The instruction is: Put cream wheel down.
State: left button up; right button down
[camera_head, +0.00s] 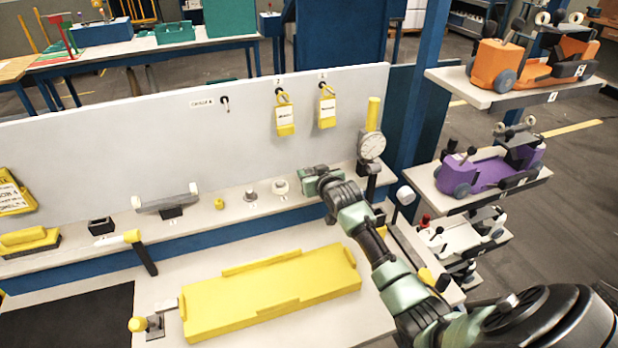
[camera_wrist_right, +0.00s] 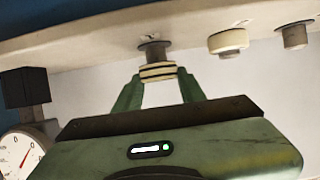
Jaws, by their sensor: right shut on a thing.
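My right gripper (camera_head: 306,184) is at the right part of the shelf, just beside the dial gauge. In the right wrist view, its two green fingers (camera_wrist_right: 158,82) are shut on a cream wheel (camera_wrist_right: 158,71) with dark bands. The held wheel lines up with a short grey post (camera_wrist_right: 153,49) on the shelf; I cannot tell whether it sits on it. In the head view the held wheel is hidden by the gripper. A second cream wheel (camera_head: 280,187) stands on the shelf to the left of the gripper, also in the wrist view (camera_wrist_right: 228,40). My left gripper is not in view.
A grey cylinder (camera_head: 250,194) and a small yellow part (camera_head: 219,204) stand further left on the shelf (camera_head: 228,216). The dial gauge (camera_head: 371,146) is close on the right. A yellow tray (camera_head: 270,291) lies on the bench below. Yellow tags (camera_head: 285,116) hang on the panel behind.

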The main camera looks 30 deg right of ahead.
notch_tip(320, 180, up, 3)
jog(key=shift+r+p, duration=0.1)
jog(key=shift+p, duration=1.05)
jog(key=shift+a, duration=0.15)
